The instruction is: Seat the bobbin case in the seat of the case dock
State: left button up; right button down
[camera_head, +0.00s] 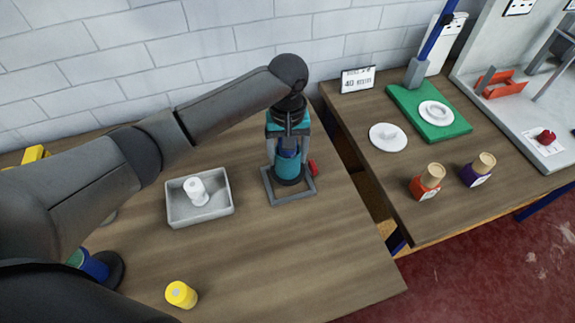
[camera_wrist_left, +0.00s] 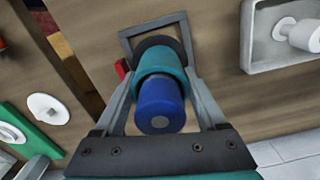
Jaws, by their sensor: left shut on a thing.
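The bobbin case is a teal cylinder with a blue top and a dark round flange at its lower end (camera_head: 287,171). It also shows in the left wrist view (camera_wrist_left: 160,82). My left gripper (camera_head: 288,163) points down and is shut on it, one finger on each side. The case dock looks to be the grey square frame (camera_head: 305,198) on the wooden table, and it shows in the left wrist view (camera_wrist_left: 124,40). The flange is over or inside the frame; I cannot tell whether it touches the bottom. My right gripper is not in view.
A grey tray (camera_head: 225,209) with a white spool (camera_head: 195,190) stands left of the dock. A small red piece (camera_head: 313,168) is beside the frame. A yellow spool (camera_head: 181,294) is near the front. A gap separates the second table (camera_head: 460,215) at right.

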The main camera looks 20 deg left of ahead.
aim_at(288, 166)
pick_arm(q)
jog(key=shift+f+b, duration=0.4)
jog(key=shift+f, duration=1.6)
jog(key=shift+f, duration=0.1)
jog(key=o, duration=1.6)
jog(key=shift+f, duration=0.1)
notch_tip(288, 166, up, 12)
jog(key=shift+r+p, duration=0.2)
jog(key=shift+p, duration=0.95)
